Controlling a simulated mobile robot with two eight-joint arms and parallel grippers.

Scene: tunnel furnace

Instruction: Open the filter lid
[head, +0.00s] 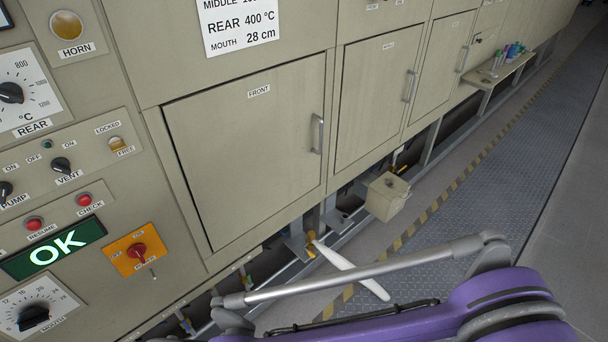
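A small beige box (385,200) sits low beside the furnace front, below the middle cabinet door. It has a small dark handle on its top face, and its top looks closed. No label on it can be read, so I cannot tell for sure that it is the filter. Neither of my grippers shows in the head view. A purple arm of mine (470,305) with a grey rod crosses the lower right, in front of the floor and below the box.
A white lever (350,268) on a yellow fitting sticks out left of the box. The FRONT door (245,150) and the doors beyond it are shut. A control panel (70,170) with an OK display is at left. A shelf (495,70) holds small items. The walkway (480,170) is clear.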

